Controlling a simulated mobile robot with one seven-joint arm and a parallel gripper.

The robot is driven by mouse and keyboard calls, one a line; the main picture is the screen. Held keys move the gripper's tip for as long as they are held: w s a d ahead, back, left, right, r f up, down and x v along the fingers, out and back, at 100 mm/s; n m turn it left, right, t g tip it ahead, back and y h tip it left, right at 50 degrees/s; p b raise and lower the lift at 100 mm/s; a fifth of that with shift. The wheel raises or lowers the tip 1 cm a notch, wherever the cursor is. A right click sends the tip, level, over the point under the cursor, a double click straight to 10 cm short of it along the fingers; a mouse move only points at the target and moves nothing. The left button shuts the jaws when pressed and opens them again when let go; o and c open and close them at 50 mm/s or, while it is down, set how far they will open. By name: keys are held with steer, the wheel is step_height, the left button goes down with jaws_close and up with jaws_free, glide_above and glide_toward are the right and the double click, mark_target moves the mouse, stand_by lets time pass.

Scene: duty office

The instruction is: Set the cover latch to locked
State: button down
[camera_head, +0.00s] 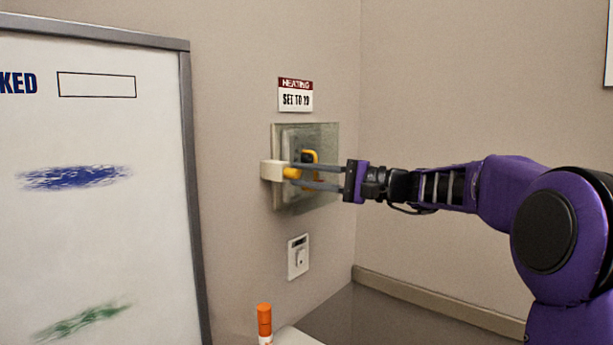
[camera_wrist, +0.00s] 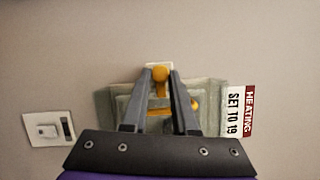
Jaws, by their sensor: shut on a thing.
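A clear cover (camera_head: 327,137) is on the wall below the heating sign, and its greenish panel also shows in the wrist view (camera_wrist: 207,98). A yellow latch part (camera_head: 292,173) sits at the cover's left side, beside a cream block (camera_head: 271,171). In the wrist view the yellow part (camera_wrist: 160,73) is between the fingertips. My gripper (camera_head: 296,176) reaches in from the right, its two fingers shut on the yellow latch. Another yellow piece (camera_head: 309,156) is behind the fingers, partly hidden. I cannot read any locked or unlocked mark on the cover.
The sign (camera_head: 295,95) reads "HEATING SET TO 19". A white wall switch (camera_head: 298,257) is below the cover. A framed whiteboard (camera_head: 95,190) stands at left. An orange-capped marker (camera_head: 264,322) stands below. The right wall is close behind my arm.

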stand_by(0.4)
steer(key=c, duration=1)
jaws_free()
steer(key=shift+o, duration=0.2)
steer(key=shift+d, duration=0.15)
steer(key=v, duration=1.7)
steer(key=shift+b, duration=0.4)
steer(key=shift+w+d+f, duration=0.1)
steer(key=shift+f, duration=0.05)
